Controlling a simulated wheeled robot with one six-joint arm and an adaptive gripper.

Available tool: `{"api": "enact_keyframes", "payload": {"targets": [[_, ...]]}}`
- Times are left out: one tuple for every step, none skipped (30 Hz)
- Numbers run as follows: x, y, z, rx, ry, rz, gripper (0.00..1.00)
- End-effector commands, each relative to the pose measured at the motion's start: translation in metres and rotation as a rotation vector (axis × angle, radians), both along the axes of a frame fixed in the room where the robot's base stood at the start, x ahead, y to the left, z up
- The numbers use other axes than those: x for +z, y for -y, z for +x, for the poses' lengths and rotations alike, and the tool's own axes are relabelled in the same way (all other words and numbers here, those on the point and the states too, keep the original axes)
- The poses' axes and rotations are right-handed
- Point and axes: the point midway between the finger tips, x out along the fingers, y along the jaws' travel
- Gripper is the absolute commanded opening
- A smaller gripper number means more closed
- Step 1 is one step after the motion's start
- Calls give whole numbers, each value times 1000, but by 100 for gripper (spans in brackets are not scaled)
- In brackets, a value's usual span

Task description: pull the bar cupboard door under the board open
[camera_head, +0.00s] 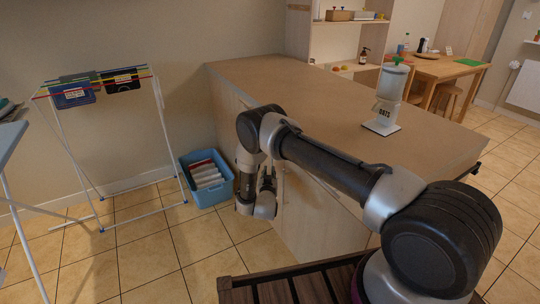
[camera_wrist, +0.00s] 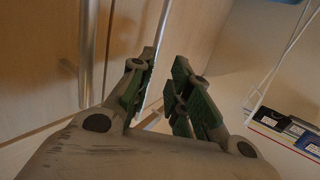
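The pale wood bar cupboard (camera_head: 315,215) stands under the brown board (camera_head: 300,90). In the head view my gripper (camera_head: 258,190) hangs close to its left-facing front, and my arm hides part of it. In the wrist view my gripper (camera_wrist: 163,85) is open, its green-padded fingers apart. A metal bar handle (camera_wrist: 88,50) stands upright on the cupboard door (camera_wrist: 40,65), left of the left finger. A thin bright upright strip (camera_wrist: 160,35) runs down behind the gap between the fingers; I cannot tell if it is a second handle or a door edge. No grip shows.
A blue crate (camera_head: 208,190) stands on the tiled floor left of the cupboard. A drying rack (camera_head: 95,140) stands further left. An oats dispenser (camera_head: 388,100) stands on the board. Open floor (camera_head: 215,240) lies in front of the crate.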

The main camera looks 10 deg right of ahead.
Motion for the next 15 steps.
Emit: {"api": "enact_keyframes", "payload": {"targets": [[9,3,-1,-11,36,-13,19],[14,4,-1,-16,57,-20,19],[19,5,-1,-21,78,-27,19],[23,6,-1,-23,91,-33,19],[25,6,-1,-24,102,-36,19],[28,7,1,-25,112,-40,19],[29,8,3,-26,117,-43,19],[30,9,5,-27,120,-43,19],[30,10,10,-27,121,-46,19],[30,12,14,-28,121,-46,19],[30,13,19,-28,119,-45,19],[31,15,25,-28,120,-45,19],[30,17,30,-28,120,-45,19],[30,18,36,-28,119,-44,19],[30,20,42,-27,119,-45,19]]}}
